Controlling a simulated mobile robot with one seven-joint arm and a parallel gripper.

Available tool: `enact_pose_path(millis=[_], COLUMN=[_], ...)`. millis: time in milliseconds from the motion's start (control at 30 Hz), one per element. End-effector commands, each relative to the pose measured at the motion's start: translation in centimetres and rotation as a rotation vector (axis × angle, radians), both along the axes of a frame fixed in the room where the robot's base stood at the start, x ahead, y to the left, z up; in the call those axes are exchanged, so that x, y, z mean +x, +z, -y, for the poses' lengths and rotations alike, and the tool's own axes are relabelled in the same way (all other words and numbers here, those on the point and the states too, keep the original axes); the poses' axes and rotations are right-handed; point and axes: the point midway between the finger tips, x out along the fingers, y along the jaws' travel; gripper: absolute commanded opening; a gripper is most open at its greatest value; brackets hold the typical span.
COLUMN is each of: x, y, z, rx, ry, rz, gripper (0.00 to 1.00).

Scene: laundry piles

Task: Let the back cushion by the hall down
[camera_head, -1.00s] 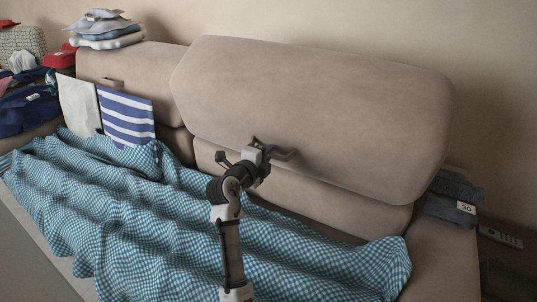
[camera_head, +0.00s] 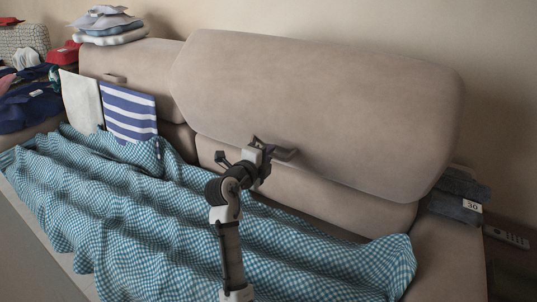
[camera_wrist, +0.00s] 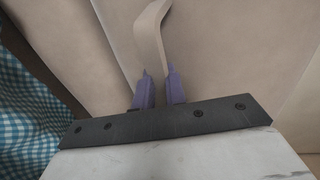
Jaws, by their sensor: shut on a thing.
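The large beige back cushion (camera_head: 320,110) on the right of the sofa stands raised and tilted. Its lower edge is in front of another beige back section (camera_head: 330,195). My gripper (camera_head: 272,152) is at the cushion's lower front face, by a small pull handle there. In the wrist view, my gripper's purple fingers (camera_wrist: 158,78) are shut on the beige handle (camera_wrist: 151,30), which runs up from between them. The handle's far end is cut off by the top of the wrist view.
A blue checked blanket (camera_head: 110,205) covers the seat. A striped cloth (camera_head: 128,114) and a white cloth (camera_head: 82,101) hang by the left cushion (camera_head: 135,62), near a folded stack (camera_head: 108,28).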

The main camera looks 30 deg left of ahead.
Motion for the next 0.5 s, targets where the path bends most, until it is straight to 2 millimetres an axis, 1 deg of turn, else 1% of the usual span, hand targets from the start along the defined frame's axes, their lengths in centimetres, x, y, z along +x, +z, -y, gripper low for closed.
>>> enact_pose_path(millis=[33,167,367,500], x=[0.09,0.08,0.29,0.9], y=[-0.75,-0.84,-0.66,-0.21], z=[0.11,0.12,0.13,0.09], rx=[-0.007,-0.007,-0.007,-0.006], ry=[-0.004,-0.004,-0.005,-0.005], rz=[-0.014,-0.014,-0.014,-0.014], gripper=[0.0,0.0,0.0,0.0])
